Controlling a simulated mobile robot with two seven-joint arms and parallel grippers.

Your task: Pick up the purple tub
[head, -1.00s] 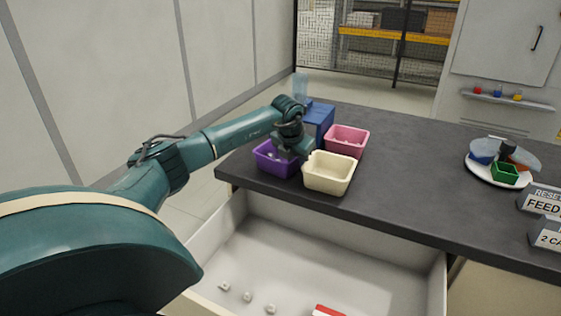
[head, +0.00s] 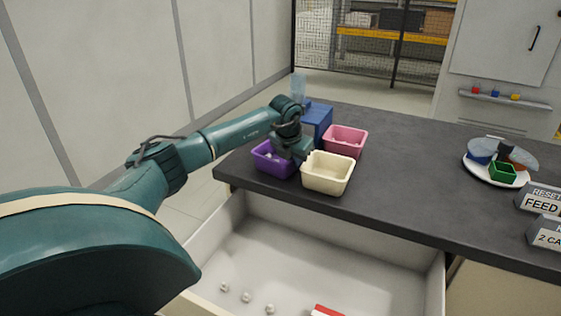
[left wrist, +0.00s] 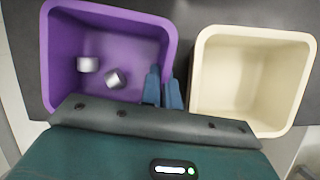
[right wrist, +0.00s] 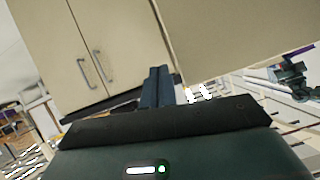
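The purple tub (head: 270,169) stands at the left end of the dark table, beside the cream tub. In the left wrist view the purple tub (left wrist: 105,20) holds two small grey metal cylinders. My left gripper (head: 288,158) is at the tub's right side, by the cream tub. In the left wrist view my left gripper (left wrist: 163,88) has one finger inside the purple tub and one outside, close together on its right wall. My right gripper (right wrist: 158,86) is shut and empty, away from the tubs.
The cream tub (head: 328,187) stands close on the right, with the pink tub (head: 345,153) and a blue box (head: 318,118) behind. A white plate (head: 470,172) with a green tub lies further right. An open drawer (head: 300,262) with small parts is below the table edge.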

